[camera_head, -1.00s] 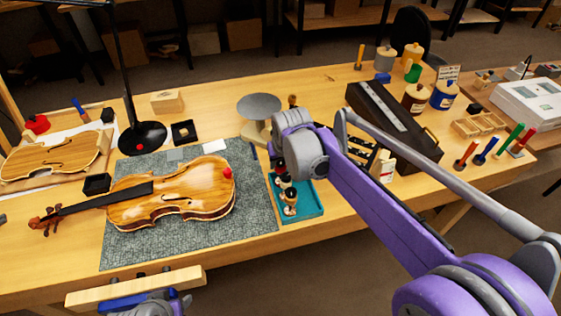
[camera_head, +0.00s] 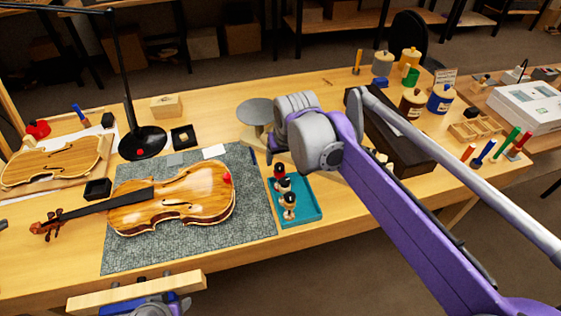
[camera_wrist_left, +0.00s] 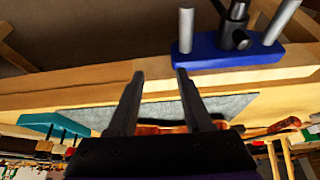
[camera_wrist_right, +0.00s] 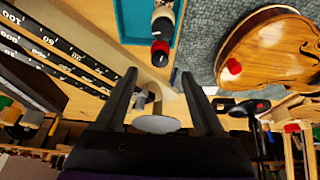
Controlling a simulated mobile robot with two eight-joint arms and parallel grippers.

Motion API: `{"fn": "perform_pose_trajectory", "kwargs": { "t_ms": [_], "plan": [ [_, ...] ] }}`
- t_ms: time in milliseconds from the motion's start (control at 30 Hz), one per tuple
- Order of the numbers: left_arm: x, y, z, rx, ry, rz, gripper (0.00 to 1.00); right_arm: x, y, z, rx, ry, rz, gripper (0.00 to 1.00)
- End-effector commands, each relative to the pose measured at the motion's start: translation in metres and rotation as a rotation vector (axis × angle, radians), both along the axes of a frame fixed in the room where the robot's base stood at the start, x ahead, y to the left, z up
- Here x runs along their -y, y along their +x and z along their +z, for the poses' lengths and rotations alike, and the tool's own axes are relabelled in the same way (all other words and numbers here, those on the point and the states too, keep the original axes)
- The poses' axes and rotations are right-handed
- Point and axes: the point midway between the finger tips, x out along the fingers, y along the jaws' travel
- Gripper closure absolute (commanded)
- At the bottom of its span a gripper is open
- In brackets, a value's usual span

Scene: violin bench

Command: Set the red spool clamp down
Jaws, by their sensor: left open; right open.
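The red spool clamp (camera_head: 279,171) stands at the far end of the teal tray (camera_head: 312,212), with other spool clamps (camera_head: 289,200) nearer the front. In the right wrist view, the red clamp (camera_wrist_right: 160,48) is just beyond my open, empty right fingertips (camera_wrist_right: 157,73), apart from them as far as I can tell. In the head view, my right gripper (camera_head: 270,150) is mostly hidden by its wrist, just behind the tray. My left gripper (camera_wrist_left: 160,74) is open and empty at the bench's front edge, near a blue-based fixture (camera_wrist_left: 225,50).
The violin (camera_head: 180,200) lies on the grey mat (camera_head: 125,255) left of the tray, with a red spot on its top. A round grey-topped stand (camera_head: 259,112) is behind the tray. A dark case (camera_head: 405,150) is to the right. The bench front right of the tray is clear.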

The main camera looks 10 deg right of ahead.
Motion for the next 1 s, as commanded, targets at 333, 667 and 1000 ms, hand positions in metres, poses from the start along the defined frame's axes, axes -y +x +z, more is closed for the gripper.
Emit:
{"fn": "perform_pose_trajectory", "kwargs": {
  "t_ms": [333, 667, 1000],
  "plan": [
    [0.000, 0.001, 0.005, 0.002, 0.000, 0.000, 0.50, 0.001, -0.015, 0.037, 0.000, 0.000, 0.000, 0.30],
    [0.000, 0.001, 0.005, 0.002, 0.000, 0.000, 0.50, 0.020, -0.090, -0.001, 0.011, 0.001, -0.014, 0.30],
    [0.000, 0.001, 0.005, 0.002, 0.000, 0.000, 0.50, 0.043, -0.235, -0.107, 0.037, 0.001, -0.033, 0.30]
  ]
}}
